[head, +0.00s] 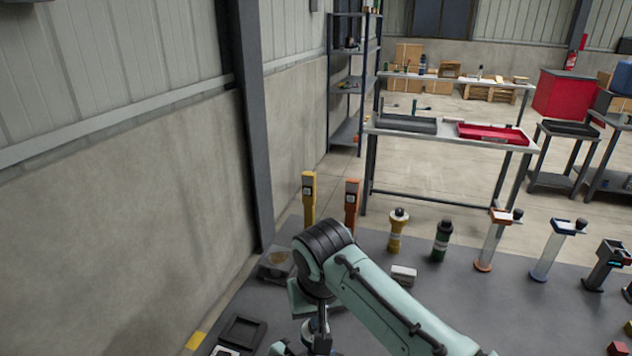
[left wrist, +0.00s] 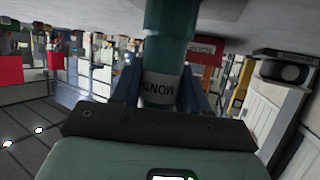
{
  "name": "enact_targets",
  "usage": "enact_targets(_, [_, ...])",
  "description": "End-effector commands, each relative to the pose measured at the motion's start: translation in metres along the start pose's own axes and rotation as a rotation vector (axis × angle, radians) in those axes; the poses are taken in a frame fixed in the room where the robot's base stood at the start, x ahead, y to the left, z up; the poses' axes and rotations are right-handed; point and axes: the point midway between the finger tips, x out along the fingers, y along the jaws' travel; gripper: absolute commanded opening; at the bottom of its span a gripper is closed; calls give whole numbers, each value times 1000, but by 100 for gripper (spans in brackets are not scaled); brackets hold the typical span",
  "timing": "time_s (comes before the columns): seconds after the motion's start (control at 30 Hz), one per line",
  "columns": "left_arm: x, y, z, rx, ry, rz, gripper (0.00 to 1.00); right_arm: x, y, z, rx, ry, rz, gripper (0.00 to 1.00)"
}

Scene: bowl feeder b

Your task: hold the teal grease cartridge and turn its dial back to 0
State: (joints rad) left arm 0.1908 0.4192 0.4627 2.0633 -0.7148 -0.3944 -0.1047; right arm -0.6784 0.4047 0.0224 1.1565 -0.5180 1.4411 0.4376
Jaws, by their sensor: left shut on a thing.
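The teal grease cartridge (left wrist: 168,52) stands between the jaws of my left gripper (left wrist: 161,90) in the left wrist view. It has a dark teal body and a pale band with dark lettering, part of which shows. My left gripper is shut on it, with one blue-grey finger on each side. The cartridge's dial and its reading do not show. In the head view my left arm reaches to the lower middle, over the grey table (head: 385,300); the held cartridge cannot be made out there. My right gripper is not in view.
On the table stand a yellow-topped cartridge (head: 397,232), a dark green cartridge (head: 441,242), a small white box (head: 403,275), yellow (head: 309,197) and orange (head: 351,206) posts, and several tilted dispensers to the right. A black tray (head: 242,332) lies at lower left. A wall bounds the left.

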Motion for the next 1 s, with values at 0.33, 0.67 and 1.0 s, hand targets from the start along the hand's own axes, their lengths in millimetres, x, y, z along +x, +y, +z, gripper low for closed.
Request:
enact_targets(0.33, [0, 0, -1, 0, 2, -1, 74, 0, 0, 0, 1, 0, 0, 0])
enact_targets(0.67, [-13, -2, -1, 1, 2, -4, 74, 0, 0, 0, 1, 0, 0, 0])
enact_targets(1.0, [-83, -2, -1, 5, 0, -7, 74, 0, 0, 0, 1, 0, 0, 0])
